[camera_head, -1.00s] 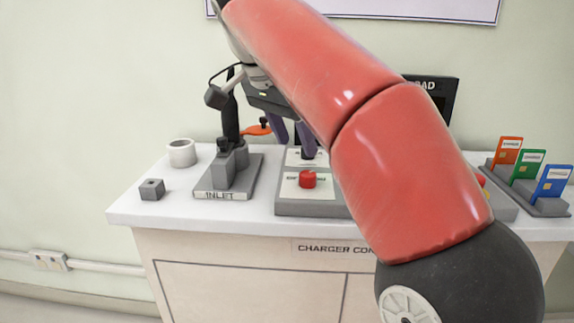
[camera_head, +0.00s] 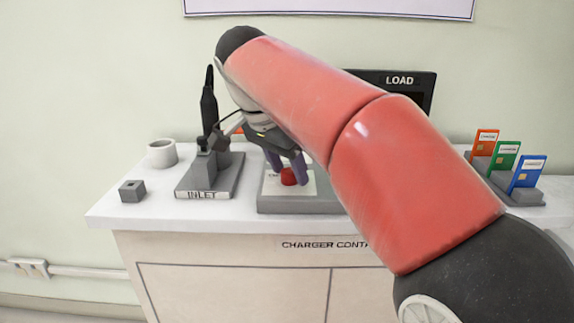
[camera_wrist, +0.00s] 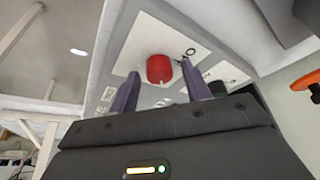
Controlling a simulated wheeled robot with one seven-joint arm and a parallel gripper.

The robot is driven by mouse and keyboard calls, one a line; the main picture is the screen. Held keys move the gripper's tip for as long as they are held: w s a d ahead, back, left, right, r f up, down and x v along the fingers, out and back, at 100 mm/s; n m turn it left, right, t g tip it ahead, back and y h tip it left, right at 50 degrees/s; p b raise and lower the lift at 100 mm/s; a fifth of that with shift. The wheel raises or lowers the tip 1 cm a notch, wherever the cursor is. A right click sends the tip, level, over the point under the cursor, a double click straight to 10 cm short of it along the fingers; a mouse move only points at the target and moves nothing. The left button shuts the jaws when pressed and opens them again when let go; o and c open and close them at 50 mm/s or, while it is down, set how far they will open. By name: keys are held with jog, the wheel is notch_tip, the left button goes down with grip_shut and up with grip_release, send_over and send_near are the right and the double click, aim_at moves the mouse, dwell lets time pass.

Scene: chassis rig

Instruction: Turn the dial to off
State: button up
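A red dial knob (camera_head: 288,176) stands on a white label plate on a grey panel box (camera_head: 300,205) on the bench. In the wrist view the red knob (camera_wrist: 159,69) lies between the two purple fingertips and a little beyond them. My gripper (camera_head: 287,160) is just above and behind the knob, pointing down, with its fingers apart and empty. In the wrist view my gripper (camera_wrist: 160,72) shows a clear gap on both sides of the knob; I see no contact. A dark knob (camera_wrist: 219,88) is partly hidden behind the right finger.
An inlet stand (camera_head: 206,178) with a black upright connector is left of the panel. A white cup (camera_head: 161,154) and a grey block (camera_head: 132,190) are further left. Colored cards (camera_head: 503,157) stand in a rack at right. A load display (camera_head: 399,82) is behind my arm.

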jog(key=c, duration=0.9)
jog(key=shift+o, duration=0.2)
jog(key=shift+n, duration=0.3)
jog(key=n+t+y, duration=0.1)
jog(key=n, duration=0.2)
jog(key=shift+s+d+n, duration=0.1)
jog(key=shift+n, duration=0.3)
jog(key=n+y, duration=0.2)
jog(key=n, duration=0.2)
jog(key=shift+d+n, duration=0.15)
jog(key=shift+n, duration=0.15)
jog(key=n+y, duration=0.2)
jog(key=n, duration=0.2)
jog(key=shift+d, duration=0.1)
jog(key=shift+n+g+y, duration=0.4)
jog(key=shift+n+y, duration=0.3)
jog(key=shift+n, duration=1.7)
